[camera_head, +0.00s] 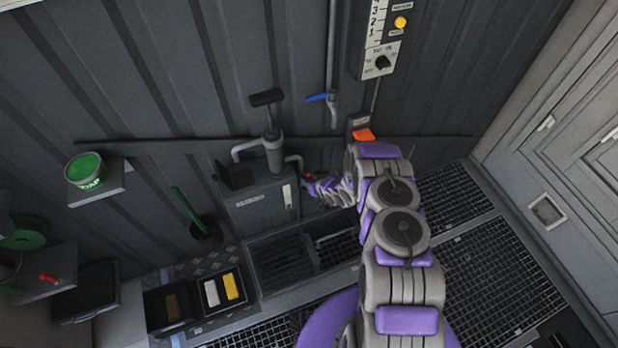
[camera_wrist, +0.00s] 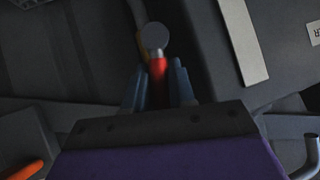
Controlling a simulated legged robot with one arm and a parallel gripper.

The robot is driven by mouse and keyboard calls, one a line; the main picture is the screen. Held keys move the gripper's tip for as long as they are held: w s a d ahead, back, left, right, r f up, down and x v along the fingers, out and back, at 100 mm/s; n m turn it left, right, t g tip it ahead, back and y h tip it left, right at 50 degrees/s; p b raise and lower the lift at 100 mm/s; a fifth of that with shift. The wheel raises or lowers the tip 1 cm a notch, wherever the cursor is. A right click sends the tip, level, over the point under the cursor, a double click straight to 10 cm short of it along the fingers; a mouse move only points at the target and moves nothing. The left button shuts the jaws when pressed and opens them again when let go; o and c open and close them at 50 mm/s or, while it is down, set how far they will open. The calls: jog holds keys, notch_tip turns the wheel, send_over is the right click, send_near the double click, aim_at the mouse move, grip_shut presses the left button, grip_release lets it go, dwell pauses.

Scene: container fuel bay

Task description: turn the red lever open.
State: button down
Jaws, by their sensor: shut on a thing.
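The red lever (camera_wrist: 158,73) shows in the wrist view with a round grey end on it. It lies between the two fingers of my gripper (camera_wrist: 157,88), one finger on each side, and the gripper is shut on it. In the head view a small bit of the red lever (camera_head: 309,175) shows at the tip of my gripper (camera_head: 313,179), just right of the grey pump box. Most of the lever and its mount are hidden by the gripper there.
The pump box (camera_head: 262,205) with its pump and pipe stands close left of my gripper. A blue handle (camera_head: 317,97) sits on a wall pipe above. An orange piece (camera_head: 363,134) is on the wall to the right. Floor grating (camera_head: 490,275) lies right of my arm.

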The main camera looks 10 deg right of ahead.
jog(key=shift+s+a+r+n+h+p, duration=0.15)
jog(key=shift+a+n+h+p, duration=0.15)
jog(key=shift+a+h+p, duration=0.2)
jog(key=shift+h+p, duration=0.3)
jog(key=shift+p, duration=0.1)
jog(key=shift+f+n, duration=0.2)
jog(key=shift+n, duration=0.1)
jog(key=c, duration=1)
grip_release()
jog(key=shift+f, duration=0.1)
jog(key=shift+c, duration=0.2)
jog(key=shift+d, duration=0.15)
